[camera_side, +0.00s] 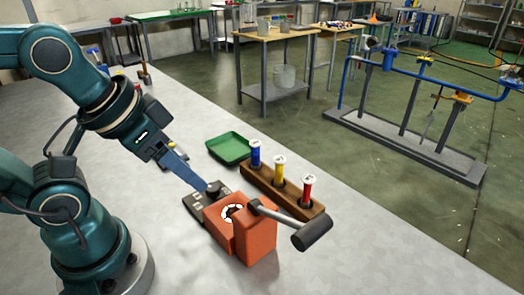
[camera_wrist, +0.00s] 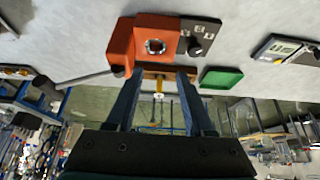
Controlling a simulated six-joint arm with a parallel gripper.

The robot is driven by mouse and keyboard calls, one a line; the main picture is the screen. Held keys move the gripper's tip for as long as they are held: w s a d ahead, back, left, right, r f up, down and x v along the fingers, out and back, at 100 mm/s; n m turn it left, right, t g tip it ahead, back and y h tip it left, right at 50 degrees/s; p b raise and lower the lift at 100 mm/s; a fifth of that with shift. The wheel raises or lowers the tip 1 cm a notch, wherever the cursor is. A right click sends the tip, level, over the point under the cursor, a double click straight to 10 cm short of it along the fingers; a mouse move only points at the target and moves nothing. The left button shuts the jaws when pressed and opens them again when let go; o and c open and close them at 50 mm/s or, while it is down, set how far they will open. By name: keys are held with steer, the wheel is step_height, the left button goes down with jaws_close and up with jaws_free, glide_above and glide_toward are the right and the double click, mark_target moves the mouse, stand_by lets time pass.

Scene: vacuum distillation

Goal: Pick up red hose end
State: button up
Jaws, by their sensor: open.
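A red cylindrical piece with a pale top (camera_side: 307,190), which looks like the red hose end, stands upright in the right end of a wooden rack (camera_side: 262,187). A yellow one (camera_side: 279,169) and a blue one (camera_side: 255,153) stand to its left in the same rack. My gripper (camera_side: 203,184) is open, its blue fingers above the table, left of the rack and apart from the red piece. In the wrist view its fingers (camera_wrist: 158,78) are spread with nothing seen held between them. The rack shows partly behind them; I cannot make out the red piece there.
An orange box (camera_side: 255,240) with a round port and a dark-headed lever (camera_side: 312,234) stands in front of the rack. A dark panel with a knob (camera_wrist: 196,40) adjoins it. A green tray (camera_side: 229,148) lies behind. The table's front left is mostly clear.

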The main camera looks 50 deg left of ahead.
steer(key=w+r+t, duration=0.1)
steer(key=w+r, duration=0.3)
steer(key=w, duration=0.1)
steer(key=m+g+h, duration=0.1)
steer(key=m+g, duration=0.1)
steer(key=m, duration=0.1)
glide_above(306, 200)
steer(key=s+a, duration=0.1)
step_height(306, 200, down, 10)
steer(key=shift+s+f, duration=0.1)
steer(key=shift+f, duration=0.05)
steer(key=shift+x, duration=2.65)
steer(key=shift+s, duration=0.2)
jaws_close()
